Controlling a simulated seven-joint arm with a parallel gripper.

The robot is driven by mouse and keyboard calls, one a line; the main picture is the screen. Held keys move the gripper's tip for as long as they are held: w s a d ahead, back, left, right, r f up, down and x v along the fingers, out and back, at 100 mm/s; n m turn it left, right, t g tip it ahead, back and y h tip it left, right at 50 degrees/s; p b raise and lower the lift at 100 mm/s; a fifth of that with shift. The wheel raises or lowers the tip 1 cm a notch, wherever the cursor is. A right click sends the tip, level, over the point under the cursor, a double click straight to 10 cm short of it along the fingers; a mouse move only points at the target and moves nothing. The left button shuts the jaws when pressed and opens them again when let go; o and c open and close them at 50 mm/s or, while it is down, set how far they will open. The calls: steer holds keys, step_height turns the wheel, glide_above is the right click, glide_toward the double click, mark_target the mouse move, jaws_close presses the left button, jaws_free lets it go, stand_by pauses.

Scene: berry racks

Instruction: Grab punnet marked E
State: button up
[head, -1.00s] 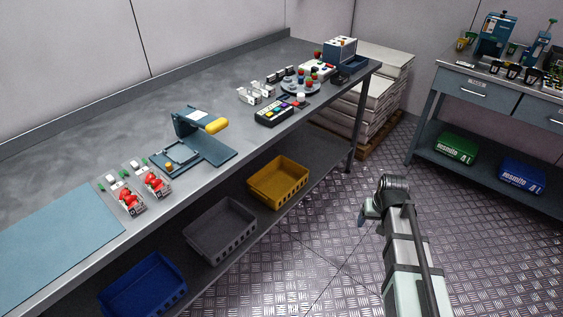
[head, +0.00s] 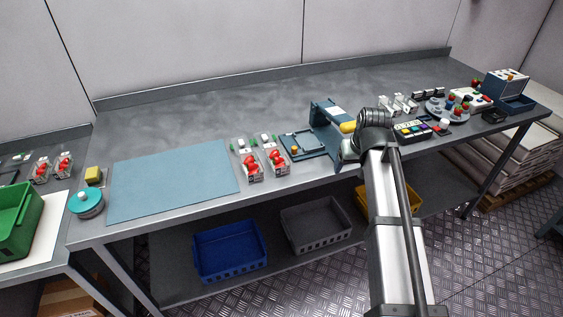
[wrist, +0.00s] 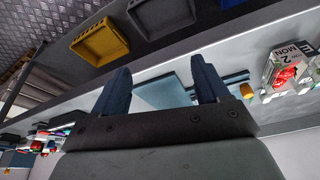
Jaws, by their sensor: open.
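Two clear punnets with red contents stand side by side near the bench's front edge, a left one (head: 251,165) and a right one (head: 277,160). Two similar punnets, one (head: 40,170) and another (head: 64,165), stand on the left table. In the wrist view a clear box with red inside (wrist: 285,78) at the right carries a label reading "MON" and "2". My gripper (wrist: 160,78) is open and empty. In the head view it hangs near the blue press, right of the bench punnets, partly hidden by my arm.
A blue press (head: 324,114) with a yellow handle stands right of the punnets, a blue-grey mat (head: 165,185) left of them. A blue bin (head: 230,252) and a grey bin (head: 317,225) sit on the lower shelf. The bench's back is clear.

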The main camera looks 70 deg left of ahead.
steer(key=s+a+r+n, duration=0.1)
steer(key=s+a+r, duration=0.2)
steer(key=s, duration=0.3)
steer(key=s+a+r+n+g, duration=0.1)
steer(key=s+a+r, duration=0.2)
steer(key=s, duration=0.3)
steer(key=s+a+r+n, duration=0.1)
steer(key=s+a+r, duration=0.2)
steer(key=s, duration=0.3)
glide_above(277, 158)
steer(key=d, duration=0.2)
steer(key=shift+y, duration=0.4)
step_height(277, 158, down, 7)
steer(key=shift+f, duration=0.15)
steer(key=shift+x, duration=2.65)
steer(key=shift+w, duration=0.1)
steer(key=c, duration=0.8)
